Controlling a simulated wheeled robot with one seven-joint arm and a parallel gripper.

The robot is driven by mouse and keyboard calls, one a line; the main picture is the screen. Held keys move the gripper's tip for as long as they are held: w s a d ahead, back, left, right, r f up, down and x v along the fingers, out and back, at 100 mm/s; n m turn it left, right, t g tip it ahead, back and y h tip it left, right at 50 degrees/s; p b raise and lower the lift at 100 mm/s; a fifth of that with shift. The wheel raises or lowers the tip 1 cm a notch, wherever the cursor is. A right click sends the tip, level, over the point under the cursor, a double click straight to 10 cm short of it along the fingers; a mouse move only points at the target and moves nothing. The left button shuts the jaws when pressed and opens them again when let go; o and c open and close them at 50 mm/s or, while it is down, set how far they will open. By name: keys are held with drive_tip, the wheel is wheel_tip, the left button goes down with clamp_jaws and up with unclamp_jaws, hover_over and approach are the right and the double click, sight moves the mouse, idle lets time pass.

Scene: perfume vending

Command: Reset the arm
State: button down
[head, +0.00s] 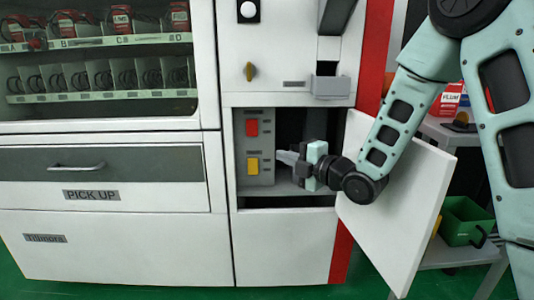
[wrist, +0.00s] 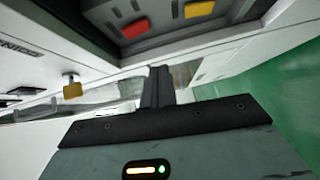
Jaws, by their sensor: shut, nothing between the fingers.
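My arm reaches from the right to the vending machine (head: 285,250) in the head view. My gripper (head: 284,157) is shut and empty, at the opening of the lower compartment. Its tip is just right of the grey control panel (head: 260,148), beside the yellow switch (head: 253,166) and below the red switch (head: 252,128). I cannot tell whether it touches the panel. In the wrist view my gripper (wrist: 160,82) is shut, with the red switch (wrist: 136,28) and yellow switch (wrist: 199,9) beyond it.
The white compartment door (head: 400,195) hangs open to the right, close to my forearm. A yellow knob (head: 249,71) is above the compartment. The pick-up drawer (head: 110,180) is at left. A green bin (head: 465,220) is on a grey cart at right.

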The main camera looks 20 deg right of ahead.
drive_tip(key=s+a+f+m+g+h, duration=0.45)
drive_tip(key=s+a+m+g, duration=0.35)
drive_tip(key=s+a, duration=0.35)
drive_tip(key=s+a+f+m+g+h, duration=0.1)
drive_tip(key=s+m+g+h, duration=0.4)
drive_tip(key=s, duration=1.7)
wheel_tip(320, 180, up, 38)
drive_tip(key=s+m+g+y+p, duration=0.1)
drive_tip(key=m+g+y+p, duration=0.1)
drive_tip(key=p, duration=3.6)
drive_tip(key=shift+s+d+g, duration=0.15)
drive_tip(key=shift+s+g, duration=0.05)
drive_tip(key=shift+g, duration=0.1)
drive_tip(key=shift+f, duration=0.1)
